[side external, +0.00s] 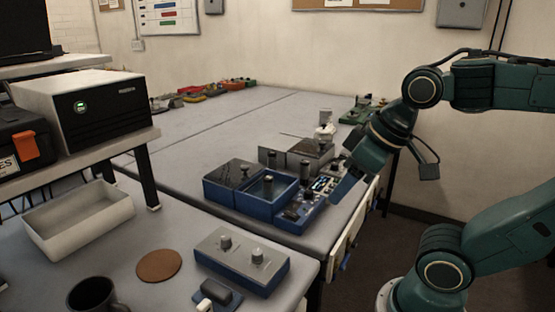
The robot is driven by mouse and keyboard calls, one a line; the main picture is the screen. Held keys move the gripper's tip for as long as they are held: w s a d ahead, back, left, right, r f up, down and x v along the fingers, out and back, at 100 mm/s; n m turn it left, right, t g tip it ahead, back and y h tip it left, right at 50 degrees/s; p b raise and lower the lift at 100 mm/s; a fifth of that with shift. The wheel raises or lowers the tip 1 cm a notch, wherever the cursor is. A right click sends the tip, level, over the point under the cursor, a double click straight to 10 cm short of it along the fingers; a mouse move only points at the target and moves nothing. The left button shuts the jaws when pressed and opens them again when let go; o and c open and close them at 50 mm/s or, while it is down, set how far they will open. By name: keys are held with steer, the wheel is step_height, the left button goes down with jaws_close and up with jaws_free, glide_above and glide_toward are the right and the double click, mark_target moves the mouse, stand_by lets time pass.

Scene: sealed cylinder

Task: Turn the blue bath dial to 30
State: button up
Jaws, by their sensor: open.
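A dark knob (292,211), which looks like the dial, is at the panel's near end. Its scale is too small to read. My gripper (343,190) is open, pointing down and left close above the panel's right side. The fingertips are small and dark here, and I cannot tell whether they touch anything.
A grey-topped blue box (240,262) with two knobs stands nearer the camera. Behind the bath is another grey unit (312,148) with dark cylinders. A white tray (78,220), a cork coaster (159,266) and a dark mug (92,294) lie left. The table's far middle is clear.

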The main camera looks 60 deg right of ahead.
steer(key=w+d+r+g, duration=0.1)
steer(key=w+d+r, duration=0.1)
steer(key=w+d, duration=0.3)
steer(key=n+g, duration=0.2)
steer(key=g, duration=0.2)
glide_above(310, 192)
step_height(310, 192, down, 6)
steer(key=shift+w+d+r, duration=0.1)
step_height(310, 192, down, 14)
steer(key=shift+r, duration=0.1)
stand_by(0.3)
steer(key=c, duration=1)
